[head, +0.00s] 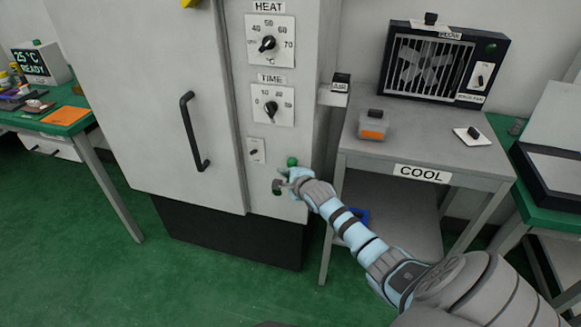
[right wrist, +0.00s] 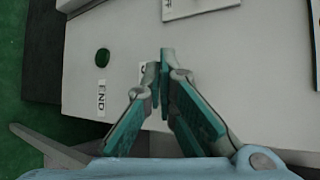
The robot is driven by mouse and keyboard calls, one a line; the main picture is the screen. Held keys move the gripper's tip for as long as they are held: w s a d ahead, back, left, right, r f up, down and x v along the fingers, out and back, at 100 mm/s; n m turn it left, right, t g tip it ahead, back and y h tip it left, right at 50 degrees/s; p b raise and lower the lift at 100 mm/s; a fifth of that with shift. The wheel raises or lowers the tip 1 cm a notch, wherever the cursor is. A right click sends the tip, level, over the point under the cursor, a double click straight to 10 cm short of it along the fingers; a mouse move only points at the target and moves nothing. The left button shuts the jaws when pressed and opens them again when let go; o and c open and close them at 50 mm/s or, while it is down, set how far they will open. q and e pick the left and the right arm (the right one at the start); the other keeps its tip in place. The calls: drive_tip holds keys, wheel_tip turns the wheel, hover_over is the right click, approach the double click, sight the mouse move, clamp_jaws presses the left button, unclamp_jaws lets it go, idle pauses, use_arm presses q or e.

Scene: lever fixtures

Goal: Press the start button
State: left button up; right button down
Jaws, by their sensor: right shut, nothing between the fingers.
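The oven-like cabinet front carries two green buttons in the head view. The upper green button (head: 292,161) shows just above my right gripper (head: 283,183). The lower dark green button (head: 277,187) is beside the fingertips. In the right wrist view a green button (right wrist: 102,56) sits beside a label reading END (right wrist: 101,97). My right gripper (right wrist: 164,58) is shut and empty in front of the panel; contact cannot be told. My left gripper is not in view.
The HEAT dial (head: 267,43), TIME dial (head: 271,109) and a small switch (head: 255,150) are above on the panel. The door handle (head: 193,132) is to the left. A COOL table (head: 440,155) with a fan box (head: 428,62) stands to the right.

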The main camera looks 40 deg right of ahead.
drive_tip(key=shift+w+d, duration=0.1)
idle(0.5)
drive_tip(key=shift+w+d, duration=0.2)
drive_tip(key=shift+d, duration=0.05)
drive_tip(key=shift+w+d+b, duration=0.3)
drive_tip(key=shift+d+b, duration=0.15)
idle(0.8)
idle(0.3)
drive_tip(key=s+a+p, duration=0.1)
drive_tip(key=p, duration=0.2)
drive_tip(key=shift+a, duration=0.35)
